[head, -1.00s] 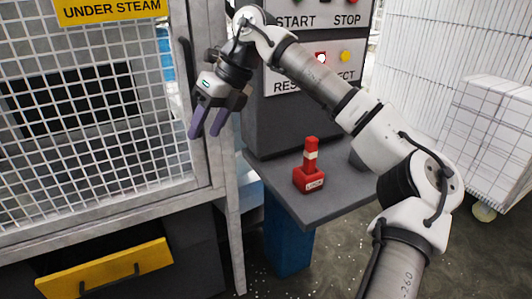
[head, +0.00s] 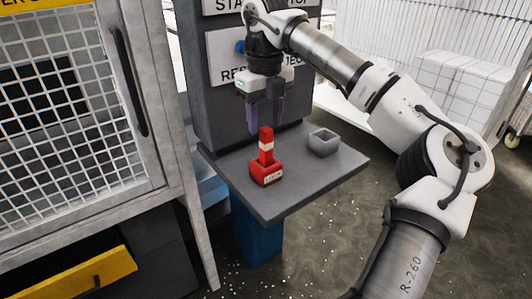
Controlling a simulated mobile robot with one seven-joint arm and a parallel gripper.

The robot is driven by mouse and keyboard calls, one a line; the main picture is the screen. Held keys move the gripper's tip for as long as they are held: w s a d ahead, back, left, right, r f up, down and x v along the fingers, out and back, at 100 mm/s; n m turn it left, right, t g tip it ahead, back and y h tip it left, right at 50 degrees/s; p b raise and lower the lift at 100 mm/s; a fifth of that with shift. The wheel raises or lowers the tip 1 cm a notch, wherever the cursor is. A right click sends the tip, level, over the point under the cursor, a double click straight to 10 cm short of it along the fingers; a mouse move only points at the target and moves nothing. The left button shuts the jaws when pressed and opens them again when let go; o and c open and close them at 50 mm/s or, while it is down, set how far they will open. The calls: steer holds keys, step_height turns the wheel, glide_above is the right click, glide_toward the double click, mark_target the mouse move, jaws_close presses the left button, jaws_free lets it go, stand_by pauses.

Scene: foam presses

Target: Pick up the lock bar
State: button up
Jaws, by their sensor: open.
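The lock bar (head: 266,160) is red with a white band. It stands upright on a grey shelf (head: 315,180), its wider base labelled at the front. My gripper (head: 265,120) is open and points down, with purple fingers. In the picture its fingers show just above and behind the top of the lock bar. I cannot tell the exact distance between them, and nothing is between the fingers.
A small grey open box (head: 323,143) stands on the shelf to the right of the lock bar. A control panel (head: 225,75) rises behind the shelf. A mesh door (head: 70,120) with a dark handle is at the left, above a yellow drawer front (head: 75,275).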

mark_target(266, 129)
steer(key=shift+s+d+f+p, duration=0.15)
steer(key=shift+f+p, duration=0.5)
steer(key=shift+f, duration=2)
jaws_close()
